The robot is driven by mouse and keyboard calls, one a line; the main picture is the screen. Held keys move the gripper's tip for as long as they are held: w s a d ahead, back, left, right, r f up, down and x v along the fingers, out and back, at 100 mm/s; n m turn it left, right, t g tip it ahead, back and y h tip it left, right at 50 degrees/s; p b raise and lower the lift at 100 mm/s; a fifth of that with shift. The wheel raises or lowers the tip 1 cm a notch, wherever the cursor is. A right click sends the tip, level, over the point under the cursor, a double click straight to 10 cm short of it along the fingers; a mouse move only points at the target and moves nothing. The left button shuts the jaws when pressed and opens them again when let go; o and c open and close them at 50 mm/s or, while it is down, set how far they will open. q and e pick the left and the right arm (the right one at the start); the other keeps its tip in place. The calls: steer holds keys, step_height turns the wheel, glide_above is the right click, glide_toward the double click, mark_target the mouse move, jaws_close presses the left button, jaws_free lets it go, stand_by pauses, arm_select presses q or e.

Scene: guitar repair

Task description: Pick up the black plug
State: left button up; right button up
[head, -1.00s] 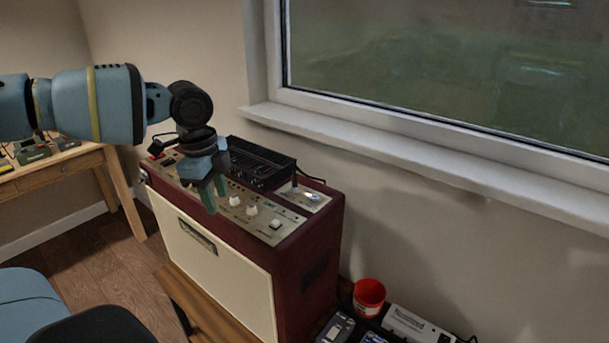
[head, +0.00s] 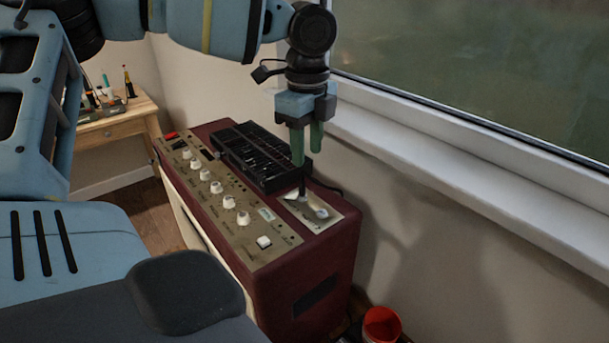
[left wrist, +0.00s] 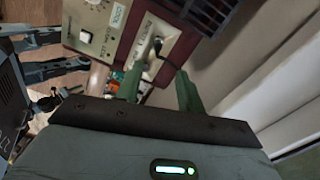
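The black plug (head: 302,186) appears as a small dark upright piece above the silver plate on top of the dark red amplifier (head: 330,248). My left gripper (head: 306,150) points down over that plate, its green fingertips just above and around the plug's top in the head view. I cannot tell whether a finger touches the plug.
A black ribbed box (head: 262,157) sits on the amplifier close beside the plug. White knobs (head: 228,202) line the control panel. The window sill (head: 450,165) and wall stand close on the right. A red cup (head: 381,325) is lower down at the right.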

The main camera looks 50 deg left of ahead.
mark_target(302, 183)
arm_select(q)
steer(key=shift+f, duration=0.9)
steer(key=shift+a+f, duration=0.1)
steer(key=shift+f, duration=0.1)
steer(key=f, duration=0.4)
steer(key=shift+s+a+p, duration=0.25)
steer(key=shift+s+p, duration=0.05)
steer(key=shift+f, duration=0.35)
arm_select(e)
steer(key=shift+w+r, duration=0.5)
steer(key=shift+w, duration=0.25)
steer(key=shift+s, duration=0.15)
arm_select(q)
jaws_close()
arm_select(e)
steer(key=shift+s, duration=0.15)
